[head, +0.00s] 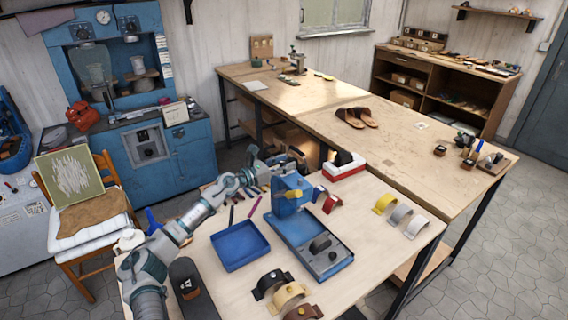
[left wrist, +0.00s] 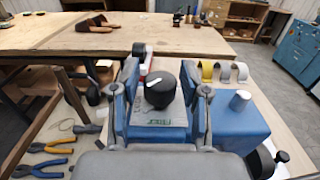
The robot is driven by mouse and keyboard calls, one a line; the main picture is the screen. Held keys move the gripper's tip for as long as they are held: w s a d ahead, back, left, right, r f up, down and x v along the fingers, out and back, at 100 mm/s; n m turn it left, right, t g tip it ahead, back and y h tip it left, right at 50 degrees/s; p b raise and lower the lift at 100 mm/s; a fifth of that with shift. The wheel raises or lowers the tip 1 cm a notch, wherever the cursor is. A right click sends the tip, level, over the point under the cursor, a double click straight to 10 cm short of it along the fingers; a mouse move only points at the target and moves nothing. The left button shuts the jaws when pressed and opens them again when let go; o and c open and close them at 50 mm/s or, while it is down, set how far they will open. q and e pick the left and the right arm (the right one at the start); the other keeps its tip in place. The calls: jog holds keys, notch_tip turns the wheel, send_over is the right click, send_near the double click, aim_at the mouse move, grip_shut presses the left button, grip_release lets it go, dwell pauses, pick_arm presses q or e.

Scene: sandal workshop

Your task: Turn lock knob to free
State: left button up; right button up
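A round black knob (left wrist: 160,88) with a white mark on top sits on a grey-and-blue plate of the blue press (left wrist: 240,128) in the left wrist view. My left gripper (left wrist: 161,98) is open, with one finger on each side of the knob and a visible gap at each side. In the head view the blue press (head: 312,240) stands on the near table, and my left gripper (head: 277,168) is at its upper head. The knob cannot be made out there. My right gripper is in neither view.
A blue tray (head: 240,245) lies left of the press. Coloured curved straps (head: 385,203) lie to the right, and more lie in front. Pliers (left wrist: 42,168) lie beside the press. Brown sandals (head: 357,118) are on the far table. A red-and-white block (head: 344,170) stands behind the press.

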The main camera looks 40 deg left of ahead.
pick_arm(q)
jog(key=shift+d, duration=0.25)
grip_shut()
jog(key=shift+a, duration=0.2)
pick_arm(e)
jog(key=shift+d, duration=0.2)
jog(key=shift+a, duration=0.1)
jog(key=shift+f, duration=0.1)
